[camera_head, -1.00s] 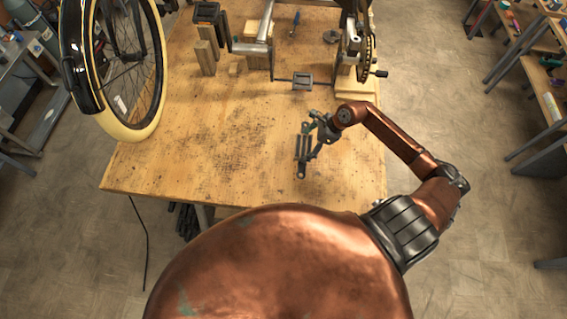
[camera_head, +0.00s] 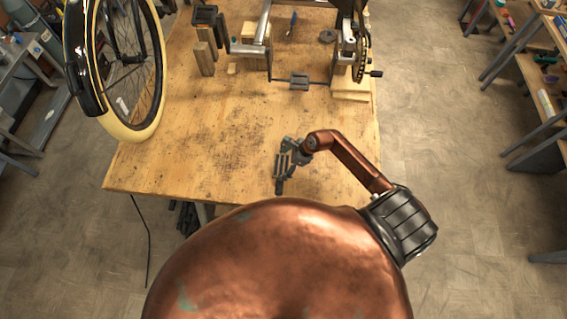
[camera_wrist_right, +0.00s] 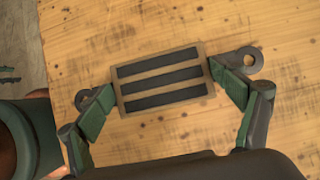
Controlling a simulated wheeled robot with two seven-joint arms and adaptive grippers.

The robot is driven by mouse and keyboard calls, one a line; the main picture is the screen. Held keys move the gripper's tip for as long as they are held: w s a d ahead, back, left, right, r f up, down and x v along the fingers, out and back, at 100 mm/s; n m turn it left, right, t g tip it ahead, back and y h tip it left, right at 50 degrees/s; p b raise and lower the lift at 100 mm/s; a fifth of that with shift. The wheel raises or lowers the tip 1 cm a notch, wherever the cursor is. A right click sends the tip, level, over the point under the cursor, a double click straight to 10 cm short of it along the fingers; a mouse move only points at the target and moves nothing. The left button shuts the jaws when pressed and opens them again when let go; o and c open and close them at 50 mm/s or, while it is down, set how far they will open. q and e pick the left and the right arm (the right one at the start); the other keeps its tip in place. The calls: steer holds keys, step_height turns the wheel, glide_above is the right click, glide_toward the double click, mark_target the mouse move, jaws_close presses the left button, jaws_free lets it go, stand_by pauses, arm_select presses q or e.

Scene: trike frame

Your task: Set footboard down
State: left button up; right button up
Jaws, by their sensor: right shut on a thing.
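The footboard is a flat tan-grey plate with dark ribs and a round eyelet near each end. In the right wrist view, the footboard (camera_wrist_right: 165,98) spans the space between both green-padded fingers of my right gripper (camera_wrist_right: 163,92), which is shut on it. In the head view, the footboard (camera_head: 282,164) is partly hidden by my right gripper (camera_head: 286,160), over the front part of the wooden table (camera_head: 220,130). I cannot tell whether the footboard touches the tabletop.
The trike frame (camera_head: 248,49) stands at the back on wooden blocks (camera_head: 204,58), with a pedal (camera_head: 299,81) on its near side. A large wheel (camera_head: 145,130) is at the table's left edge. The front left of the tabletop is clear.

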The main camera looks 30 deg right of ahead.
steer(key=o, duration=1.1)
steer(key=shift+f, duration=0.1)
steer(key=o, duration=0.4)
steer(key=shift+c, duration=0.2)
